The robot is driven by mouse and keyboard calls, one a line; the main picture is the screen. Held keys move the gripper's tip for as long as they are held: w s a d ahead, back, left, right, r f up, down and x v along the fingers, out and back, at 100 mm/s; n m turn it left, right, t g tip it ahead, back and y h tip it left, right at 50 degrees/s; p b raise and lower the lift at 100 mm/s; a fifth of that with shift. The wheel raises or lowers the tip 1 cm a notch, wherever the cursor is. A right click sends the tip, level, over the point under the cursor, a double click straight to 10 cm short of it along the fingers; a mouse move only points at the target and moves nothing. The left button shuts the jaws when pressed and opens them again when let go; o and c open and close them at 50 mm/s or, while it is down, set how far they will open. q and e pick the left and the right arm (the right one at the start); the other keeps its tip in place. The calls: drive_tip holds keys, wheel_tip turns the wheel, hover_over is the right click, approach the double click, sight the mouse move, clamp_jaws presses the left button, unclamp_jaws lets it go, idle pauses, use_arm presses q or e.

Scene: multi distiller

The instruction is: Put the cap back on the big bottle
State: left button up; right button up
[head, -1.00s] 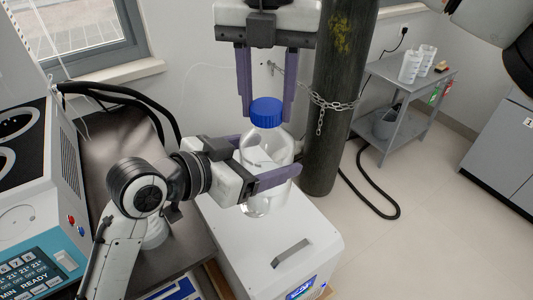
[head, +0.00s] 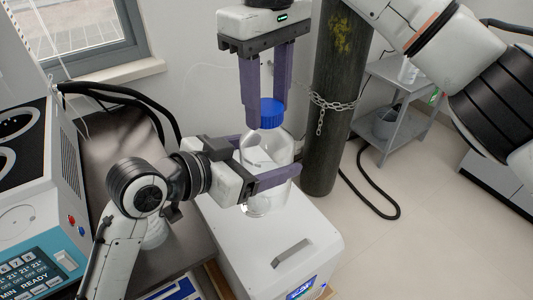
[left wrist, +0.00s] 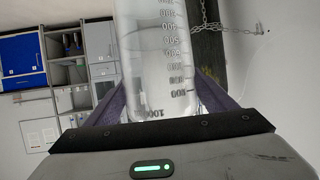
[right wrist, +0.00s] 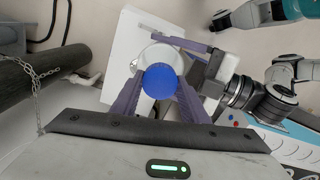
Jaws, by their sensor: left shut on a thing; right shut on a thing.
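The big bottle (head: 266,150) is clear glass and upright. My left gripper (head: 268,164) is shut around its body from the side, and graduation marks show on the glass in the left wrist view (left wrist: 160,60). The blue cap (head: 271,114) is at the top of the bottle, over its mouth. My right gripper (head: 267,108) points down from above, shut on the cap, with one finger on each side. In the right wrist view the cap (right wrist: 161,81) covers the mouth. Whether it is threaded on cannot be told.
A white box-shaped device (head: 285,240) stands below the bottle. A dark gas cylinder (head: 335,100) with a chain (head: 322,110) is close on the right. A control-panel machine (head: 35,215) is at the left. A grey trolley (head: 400,105) stands behind.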

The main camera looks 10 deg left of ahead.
drive_tip(key=m, duration=1.3)
drive_tip(key=o, duration=1.2)
drive_tip(key=shift+o, duration=0.2)
wheel_tip(320, 180, up, 8)
drive_tip(key=shift+w+f, duration=0.1)
drive_tip(key=shift+f, duration=0.15)
